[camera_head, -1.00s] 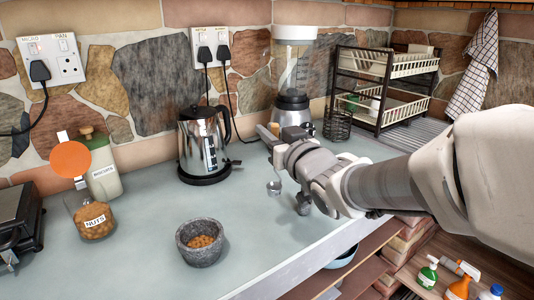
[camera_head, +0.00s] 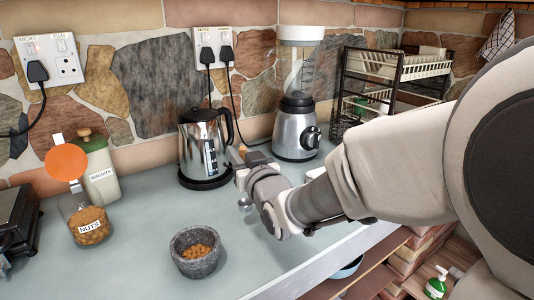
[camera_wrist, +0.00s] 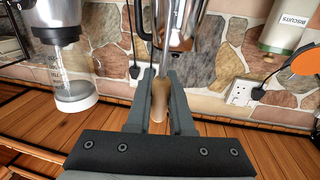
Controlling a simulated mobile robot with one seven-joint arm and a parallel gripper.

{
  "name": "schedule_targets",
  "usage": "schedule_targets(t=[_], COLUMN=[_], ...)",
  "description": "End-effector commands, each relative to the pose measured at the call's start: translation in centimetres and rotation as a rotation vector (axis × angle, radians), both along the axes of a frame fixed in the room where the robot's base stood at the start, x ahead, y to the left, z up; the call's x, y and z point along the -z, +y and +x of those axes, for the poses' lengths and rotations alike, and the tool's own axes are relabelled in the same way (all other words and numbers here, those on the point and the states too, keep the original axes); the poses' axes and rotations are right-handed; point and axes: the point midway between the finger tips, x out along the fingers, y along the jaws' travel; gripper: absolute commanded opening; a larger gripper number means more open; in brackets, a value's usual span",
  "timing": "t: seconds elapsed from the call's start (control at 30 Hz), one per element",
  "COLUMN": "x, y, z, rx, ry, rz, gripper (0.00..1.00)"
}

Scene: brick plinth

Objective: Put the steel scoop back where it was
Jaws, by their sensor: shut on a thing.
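My gripper (camera_wrist: 160,82) is shut on the wooden handle (camera_wrist: 160,100) of the steel scoop, with its thin steel shaft (camera_wrist: 165,50) running out beyond the fingers in the wrist view. In the head view my gripper (camera_head: 243,178) is above the worktop, in front of the kettle. A small shiny part below it (camera_head: 244,203) looks like the scoop's end; the rest of the scoop is hidden. A grey stone mortar (camera_head: 195,262) holding brown nuts stands to the lower left of the gripper. A glass jar labelled NUTS (camera_head: 88,222) with its orange lid (camera_head: 66,162) raised stands further left.
A steel kettle (camera_head: 203,145) stands behind the gripper, and a blender (camera_head: 295,130) behind it to the right. A biscuits jar (camera_head: 102,175) stands near the wall at left. A dish rack (camera_head: 345,95) is at back right. The worktop between nuts jar and mortar is clear.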

Motion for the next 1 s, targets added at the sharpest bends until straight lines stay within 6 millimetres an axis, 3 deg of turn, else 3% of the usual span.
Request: schedule_targets(t=[0.1,0.27,0.5,0.93,0.97,1.0], x=[0.7,1.6,4.8,5.3,5.1,5.1], y=[1.1,1.4,1.3,1.3,1.3,1.3], z=[0.4,0.5,0.5,0.5,0.5,0.5], rx=[-0.001,0.001,0.002,0.001,0.001,0.001], ry=[0.000,0.000,0.001,-0.001,-0.001,-0.001], rz=[0.000,-0.001,-0.002,0.000,0.000,0.000], gripper=[0.00,0.00,0.00,0.00,0.23,0.31])
